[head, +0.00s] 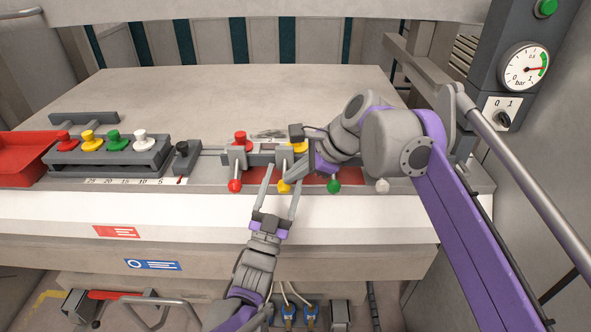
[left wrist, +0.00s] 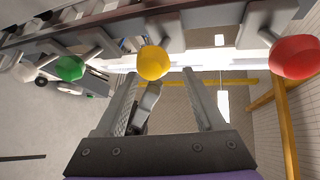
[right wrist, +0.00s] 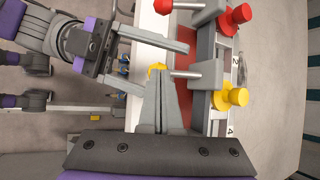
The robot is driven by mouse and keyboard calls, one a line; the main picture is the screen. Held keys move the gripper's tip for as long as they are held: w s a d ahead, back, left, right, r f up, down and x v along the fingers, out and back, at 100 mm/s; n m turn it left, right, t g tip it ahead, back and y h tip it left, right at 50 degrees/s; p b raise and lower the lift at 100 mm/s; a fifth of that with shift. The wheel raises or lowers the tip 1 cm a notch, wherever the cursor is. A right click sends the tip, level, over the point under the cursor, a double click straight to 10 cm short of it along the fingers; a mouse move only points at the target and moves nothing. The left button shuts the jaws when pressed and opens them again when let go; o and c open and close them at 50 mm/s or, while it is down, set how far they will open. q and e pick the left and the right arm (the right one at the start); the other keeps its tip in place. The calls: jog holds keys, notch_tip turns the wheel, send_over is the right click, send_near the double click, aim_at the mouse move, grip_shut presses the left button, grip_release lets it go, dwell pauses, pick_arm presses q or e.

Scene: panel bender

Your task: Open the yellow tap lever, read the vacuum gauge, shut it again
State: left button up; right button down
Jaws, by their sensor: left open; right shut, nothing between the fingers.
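The yellow tap lever's ball (head: 284,187) stands in a front row between a red and a green one. My left gripper (head: 283,172) is open, its fingers either side of this lever. In the left wrist view the yellow ball (left wrist: 153,62) shows between the spread fingers, apart from both. My right gripper (right wrist: 160,72) is shut and empty, its tips close at the yellow ball (right wrist: 157,67), partly hiding it; contact cannot be told.
Red (head: 235,186), green (head: 333,186) and white (head: 382,186) levers flank the yellow one. A yellow knob (right wrist: 230,97) stands behind it. A rack of coloured knobs (head: 105,155) and a red tray (head: 22,160) are on the left. The tabletop (head: 230,95) behind is mostly clear.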

pick_arm(q)
jog(key=v, duration=1.2)
jog(key=s+a+f+n+g+y, duration=0.2)
jog(key=a+f+n+g+y, duration=0.3)
jog(key=a+f+g+y, duration=0.4)
jog(key=s+a+f+g, duration=0.1)
jog(key=s+f+g, duration=0.2)
jog(key=s, duration=0.5)
jog(key=s+a+f+n+g+h, duration=0.1)
jog(key=s+f+g, duration=0.3)
jog(key=s, duration=0.5)
jog(key=g, duration=0.2)
jog(key=shift+s+f+n+g+p, duration=0.25)
jog(key=shift+f+n+g+p, duration=0.05)
jog(key=shift+p, duration=0.1)
pick_arm(e)
jog(key=shift+f, duration=0.15)
pick_arm(q)
jog(key=shift+a, duration=0.15)
notch_tip(320, 180, up, 2)
jog(key=shift+p, duration=0.9)
pick_arm(e)
jog(key=v, duration=1.1)
jog(key=shift+s, duration=0.2)
